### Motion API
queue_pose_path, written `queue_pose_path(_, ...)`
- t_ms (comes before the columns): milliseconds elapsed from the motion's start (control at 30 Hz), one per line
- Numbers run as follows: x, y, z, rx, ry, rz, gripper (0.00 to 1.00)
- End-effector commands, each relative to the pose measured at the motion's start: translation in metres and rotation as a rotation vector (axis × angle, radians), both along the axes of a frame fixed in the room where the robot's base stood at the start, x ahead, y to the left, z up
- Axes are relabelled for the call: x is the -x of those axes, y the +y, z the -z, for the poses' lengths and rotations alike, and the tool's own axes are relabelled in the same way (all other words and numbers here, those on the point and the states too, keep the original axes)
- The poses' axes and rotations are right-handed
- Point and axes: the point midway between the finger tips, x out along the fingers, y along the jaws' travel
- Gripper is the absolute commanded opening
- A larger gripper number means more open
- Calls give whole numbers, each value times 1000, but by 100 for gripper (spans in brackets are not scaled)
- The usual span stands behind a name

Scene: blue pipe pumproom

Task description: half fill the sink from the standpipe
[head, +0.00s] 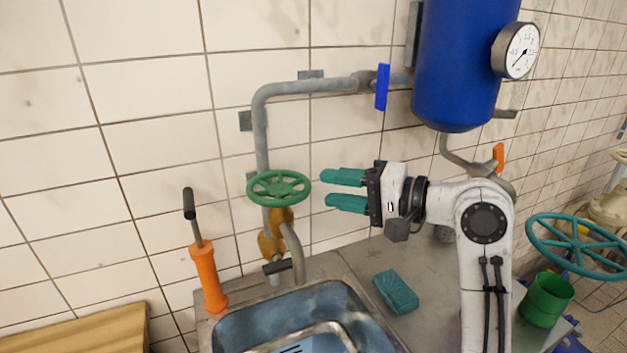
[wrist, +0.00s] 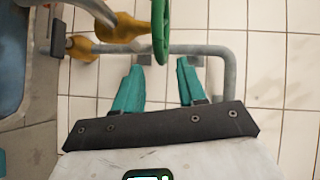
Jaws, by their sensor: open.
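The standpipe's green handwheel (head: 279,188) sits on a brass valve (head: 272,240) at the wall. In the wrist view the wheel (wrist: 162,30) shows edge-on, just beyond my fingertips. My gripper (head: 325,188) is open and empty, its teal fingers pointing left at the wheel's right rim, with a small gap visible. The fingers also show apart in the wrist view (wrist: 160,68). A grey spout (head: 294,255) curves down from the valve over the steel sink (head: 225,327). No stream shows at the spout. The sink's lower part is cut off; its water level cannot be told.
A blue tank (head: 460,65) with a gauge (head: 517,50) hangs above; a blue lever (head: 382,87) is on its pipe. An orange hand pump (head: 208,280) stands left of the sink. A teal sponge (head: 396,291) and green cup (head: 547,299) lie to the right.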

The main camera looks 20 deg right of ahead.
Motion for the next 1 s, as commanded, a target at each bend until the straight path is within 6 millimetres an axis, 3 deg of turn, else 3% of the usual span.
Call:
queue_pose_path(300, -38, 31, 6, 0, 2, -1, 41)
queue_pose_path(767, -46, 37, 9, 1, 0, 1, 41)
queue_pose_path(1000, -46, 37, 8, 1, 0, 1, 18)
